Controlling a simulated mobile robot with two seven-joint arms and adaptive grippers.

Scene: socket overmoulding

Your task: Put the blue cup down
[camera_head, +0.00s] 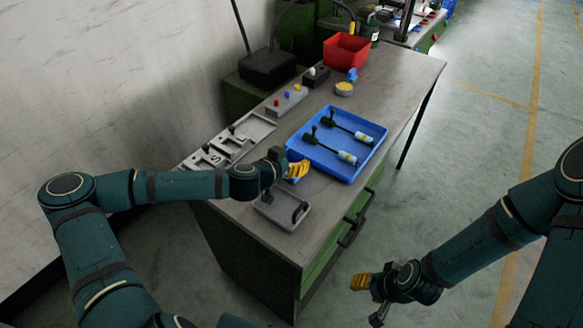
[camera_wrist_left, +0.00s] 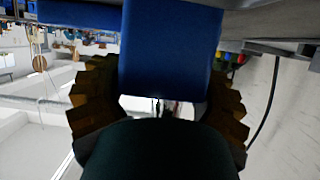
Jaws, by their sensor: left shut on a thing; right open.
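My left gripper (camera_head: 298,171) is over the workbench, at the near left edge of the blue tray (camera_head: 372,163). In the left wrist view its ribbed yellow fingers stand on both sides of a smooth blue body, the blue cup (camera_wrist_left: 170,55), and are shut on it. The head view mostly hides the cup behind the gripper. I cannot tell whether its base touches the bench. My right gripper (camera_head: 366,298) is open and empty, low over the floor in front of the bench.
The blue tray holds two dark tools with pale, yellow-banded parts. A grey fixture (camera_head: 270,215) lies near the bench's front edge. A button box (camera_head: 286,101), a yellow-topped round tin (camera_head: 344,89) and a red bin (camera_head: 346,50) stand further back. The bench's right side (camera_head: 405,85) is clear.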

